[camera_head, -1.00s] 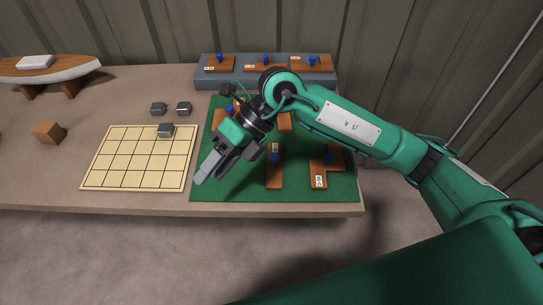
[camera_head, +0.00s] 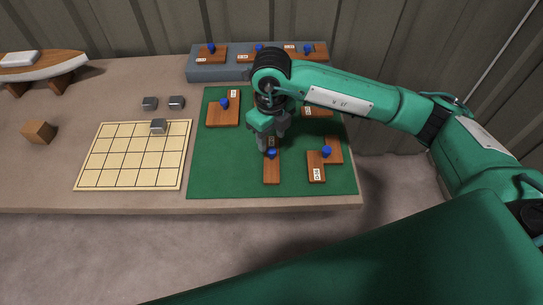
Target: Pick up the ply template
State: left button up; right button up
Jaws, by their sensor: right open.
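Several brown ply templates with blue knobs and white labels are in view, and I cannot tell from the labels which one the task names. A straight template (camera_head: 272,174) lies on the green mat (camera_head: 222,177), with its blue knob below my right gripper. My right gripper (camera_head: 271,148) points down over that template's far end, open, its fingers near the knob; whether they touch it is unclear. A stepped template (camera_head: 317,169) lies to the right. A template (camera_head: 221,114) lies at upper left on the mat. Another template (camera_head: 318,111) is partly hidden behind my right arm. My left gripper is not in view.
A grey-blue rack (camera_head: 212,73) at the back holds several more templates. A gridded board (camera_head: 128,175) lies left of the mat, with a small metal block (camera_head: 158,126) on it. Two metal blocks (camera_head: 150,103), a wooden cube (camera_head: 39,132) and a hull model (camera_head: 45,72) stand farther left.

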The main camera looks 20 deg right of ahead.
aim_at(271, 150)
notch_tip(271, 150, down, 5)
jog(key=shift+s+r+p, duration=0.1)
jog(key=shift+s+p, duration=0.05)
jog(key=shift+p, duration=0.45)
jog(key=shift+f, duration=0.5)
jog(key=c, duration=0.4)
grip_shut()
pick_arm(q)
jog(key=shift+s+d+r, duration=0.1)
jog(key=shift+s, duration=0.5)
